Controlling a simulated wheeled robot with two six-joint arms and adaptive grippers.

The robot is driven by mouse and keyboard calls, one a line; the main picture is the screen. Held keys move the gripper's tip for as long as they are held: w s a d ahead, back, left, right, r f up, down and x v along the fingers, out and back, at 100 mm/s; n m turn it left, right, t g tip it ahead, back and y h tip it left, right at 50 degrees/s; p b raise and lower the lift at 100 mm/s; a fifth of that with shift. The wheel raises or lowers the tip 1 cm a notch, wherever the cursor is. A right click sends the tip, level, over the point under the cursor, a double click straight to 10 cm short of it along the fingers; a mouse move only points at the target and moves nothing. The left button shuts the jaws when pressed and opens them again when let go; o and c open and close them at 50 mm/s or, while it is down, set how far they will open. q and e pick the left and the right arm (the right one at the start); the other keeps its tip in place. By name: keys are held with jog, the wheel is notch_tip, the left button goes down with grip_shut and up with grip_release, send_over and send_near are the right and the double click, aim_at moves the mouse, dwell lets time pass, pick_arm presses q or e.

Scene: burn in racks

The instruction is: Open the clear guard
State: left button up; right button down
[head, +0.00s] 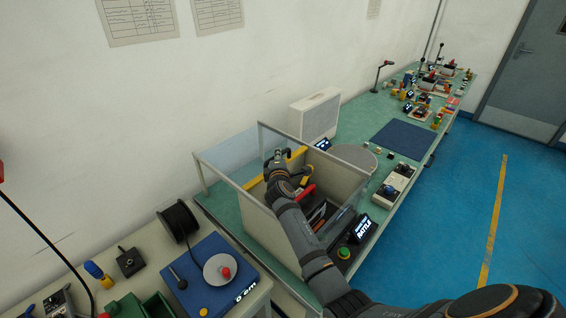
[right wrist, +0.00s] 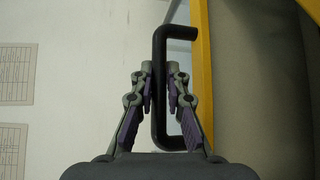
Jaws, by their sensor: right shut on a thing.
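The clear guard (head: 229,161) stands on the green bench as see-through panels with pale edges around a beige box. Yellow edging shows beside my right gripper (head: 276,158), which is over the box, arm reaching in from the lower right. In the right wrist view the gripper (right wrist: 161,72) is shut on a black bar handle (right wrist: 160,110), one finger on each side. The handle stands beside a yellow frame edge (right wrist: 203,75). My arm hides part of the box, and how far the guard is open is hard to tell. My left gripper is not in view.
Inside the box are a red part (head: 305,193) and other small items. A control panel with a green button (head: 344,253) is at its front. A white vented unit (head: 315,115) stands behind. A cable reel (head: 179,221) and blue mat are on the nearer left table.

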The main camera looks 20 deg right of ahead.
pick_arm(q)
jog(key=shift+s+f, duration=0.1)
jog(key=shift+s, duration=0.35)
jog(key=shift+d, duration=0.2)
pick_arm(e)
jog(key=c, duration=1.3)
grip_release()
jog(key=shift+d, duration=0.1)
jog(key=shift+c, duration=0.2)
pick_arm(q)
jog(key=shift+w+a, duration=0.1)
pick_arm(e)
jog(key=v, duration=0.7)
jog(key=shift+s, duration=0.15)
